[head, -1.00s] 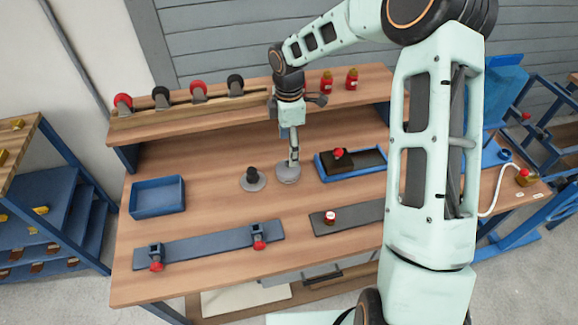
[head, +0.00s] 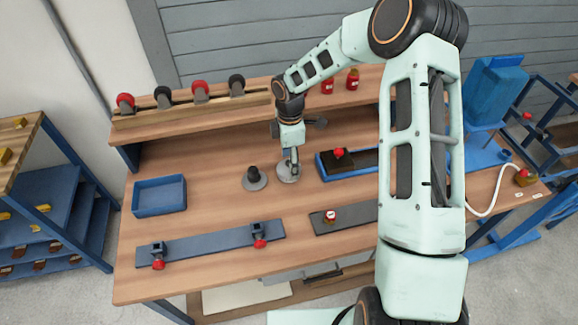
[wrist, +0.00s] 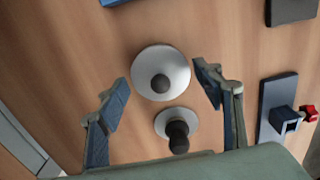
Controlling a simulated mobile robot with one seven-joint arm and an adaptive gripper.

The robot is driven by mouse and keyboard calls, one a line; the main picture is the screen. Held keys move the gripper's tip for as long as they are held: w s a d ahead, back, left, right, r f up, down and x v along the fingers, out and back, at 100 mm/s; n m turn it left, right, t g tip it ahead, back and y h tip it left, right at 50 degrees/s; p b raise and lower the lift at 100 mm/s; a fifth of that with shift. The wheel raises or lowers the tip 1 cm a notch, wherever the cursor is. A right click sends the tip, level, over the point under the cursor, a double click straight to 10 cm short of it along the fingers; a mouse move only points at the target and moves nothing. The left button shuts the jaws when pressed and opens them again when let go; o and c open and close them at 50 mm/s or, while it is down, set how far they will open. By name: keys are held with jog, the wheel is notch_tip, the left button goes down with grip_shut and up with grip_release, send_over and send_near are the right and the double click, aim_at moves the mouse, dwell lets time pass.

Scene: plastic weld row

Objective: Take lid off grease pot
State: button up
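A pale round lid with a dark knob (wrist: 161,83) shows in the wrist view, seen from above; it seems to be the grease pot's lid. In the head view this round pale thing (head: 287,174) stands on the bench, partly hidden by my gripper (head: 292,160). My gripper (wrist: 158,92) is open just above it. In the wrist view its two fingers are spread on either side, with clear gaps and nothing held. A second grey disc with a taller black knob (wrist: 177,130) stands close by; in the head view it is to the left (head: 254,179).
A blue tray (head: 159,195) is at the left. A dark blue-rimmed tray (head: 325,172) with a red-knobbed block is just right of the pot. A blue strip with red clamps (head: 208,245) and a grey strip with a gauge (head: 345,219) lie in front. A shelf (head: 190,118) runs behind.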

jog(key=shift+s, duration=0.1)
grip_shut()
dwell(0.3)
jog(key=shift+r, duration=0.45)
notch_tip(320, 180, up, 3)
jog(key=shift+d+f+b, duration=0.1)
jog(key=shift+f+b, duration=0.05)
jog(key=shift+b, duration=0.25)
jog(key=s+d+r, duration=0.4)
jog(key=s+r, duration=0.5)
jog(key=s, duration=0.4)
jog(key=shift+r, duration=0.2)
